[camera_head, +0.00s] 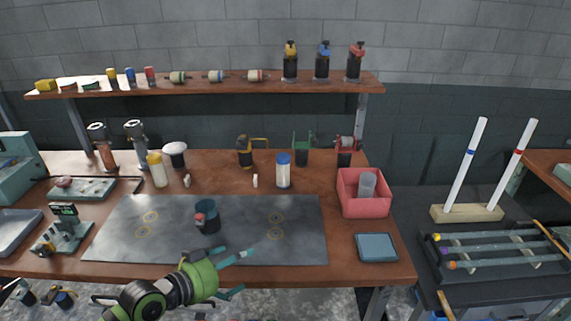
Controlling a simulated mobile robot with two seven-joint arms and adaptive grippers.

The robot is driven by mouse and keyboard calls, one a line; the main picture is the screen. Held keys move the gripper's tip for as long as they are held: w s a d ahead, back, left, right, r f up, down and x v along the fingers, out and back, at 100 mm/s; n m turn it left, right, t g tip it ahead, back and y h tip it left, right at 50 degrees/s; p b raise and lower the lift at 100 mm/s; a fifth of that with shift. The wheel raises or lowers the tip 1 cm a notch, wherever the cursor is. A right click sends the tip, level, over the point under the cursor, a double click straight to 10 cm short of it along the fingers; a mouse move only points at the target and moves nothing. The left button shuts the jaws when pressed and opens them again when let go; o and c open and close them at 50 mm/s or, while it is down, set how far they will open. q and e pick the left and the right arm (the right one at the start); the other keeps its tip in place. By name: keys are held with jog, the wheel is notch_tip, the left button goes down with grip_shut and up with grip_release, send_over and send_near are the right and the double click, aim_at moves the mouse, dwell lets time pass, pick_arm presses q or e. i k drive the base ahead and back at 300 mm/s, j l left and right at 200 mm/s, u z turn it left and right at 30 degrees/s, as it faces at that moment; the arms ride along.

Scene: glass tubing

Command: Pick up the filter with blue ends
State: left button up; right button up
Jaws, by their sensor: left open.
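The filter with blue ends (216,76) lies on its side on the upper wooden shelf, left of its middle. A similar filter with green ends (177,77) lies to its left, and one with red ends (255,75) to its right. My left gripper (241,272) is open and empty. It is low in the picture by the front edge of the bench, far from the filters, with its fingers pointing right. My right gripper is not in view.
The upper shelf (200,85) also holds small coloured bottles and several dark-capped devices (322,62). On the bench, a dark cup (207,216) stands on the grey mat (300,245). A white bottle with a blue cap (284,172) and a red bin (364,205) stand nearby.

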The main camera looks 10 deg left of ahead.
aim_at(283, 159)
jog(key=i, duration=1.3)
